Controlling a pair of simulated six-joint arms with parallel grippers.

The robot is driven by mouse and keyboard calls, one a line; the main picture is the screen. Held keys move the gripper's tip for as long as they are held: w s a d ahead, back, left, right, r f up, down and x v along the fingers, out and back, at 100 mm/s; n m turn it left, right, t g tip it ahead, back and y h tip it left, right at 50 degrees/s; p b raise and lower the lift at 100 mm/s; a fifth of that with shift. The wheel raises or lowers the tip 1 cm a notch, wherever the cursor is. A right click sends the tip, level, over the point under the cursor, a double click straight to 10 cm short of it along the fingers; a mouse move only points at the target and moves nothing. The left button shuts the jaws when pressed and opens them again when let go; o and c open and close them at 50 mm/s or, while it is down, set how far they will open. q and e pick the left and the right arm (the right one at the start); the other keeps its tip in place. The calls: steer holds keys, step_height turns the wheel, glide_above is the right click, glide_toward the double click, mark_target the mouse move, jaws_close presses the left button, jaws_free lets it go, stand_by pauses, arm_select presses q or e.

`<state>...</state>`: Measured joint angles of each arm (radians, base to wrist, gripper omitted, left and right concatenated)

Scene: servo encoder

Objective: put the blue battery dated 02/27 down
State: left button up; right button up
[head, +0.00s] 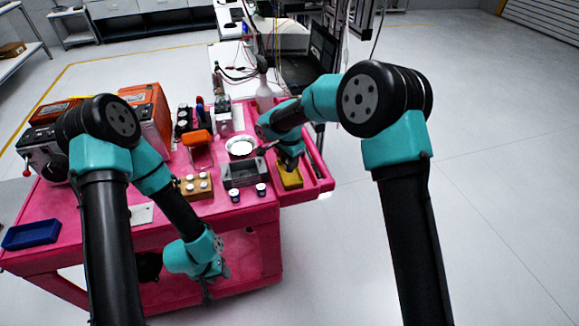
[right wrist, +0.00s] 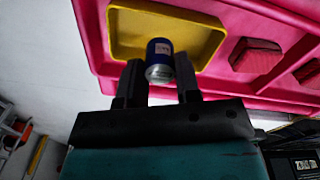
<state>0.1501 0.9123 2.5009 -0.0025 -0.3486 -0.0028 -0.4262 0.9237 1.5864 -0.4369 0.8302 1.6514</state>
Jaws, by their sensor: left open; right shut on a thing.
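In the right wrist view a blue battery (right wrist: 159,58) with a silver end sits between the fingers of my right gripper (right wrist: 160,80), which is shut on it. The date on it cannot be read. The battery is over or in a yellow tray (right wrist: 125,40); whether it touches the tray floor I cannot tell. In the head view my right gripper (head: 288,163) is at the yellow tray (head: 288,180), and hides the battery. My left gripper (head: 207,290) is open and empty, hanging low in front of the pink cart.
The pink cart (head: 160,234) carries a grey box (head: 243,172), two small cylinders (head: 235,196) in front of it, a wooden block with white-topped pieces (head: 196,185), a white dish (head: 240,146) and a blue tray (head: 31,234). A spray bottle (head: 264,92) stands behind.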

steer(key=shift+w, duration=0.1)
steer(key=shift+w+f, duration=0.15)
steer(key=shift+w, duration=0.15)
steer(key=shift+s+f, duration=0.1)
steer(key=shift+f, duration=1.55)
steer(key=shift+f, duration=0.15)
steer(key=o, duration=0.8)
steer(key=shift+c, duration=0.2)
step_height(320, 180, up, 12)
steer(key=shift+r, duration=0.15)
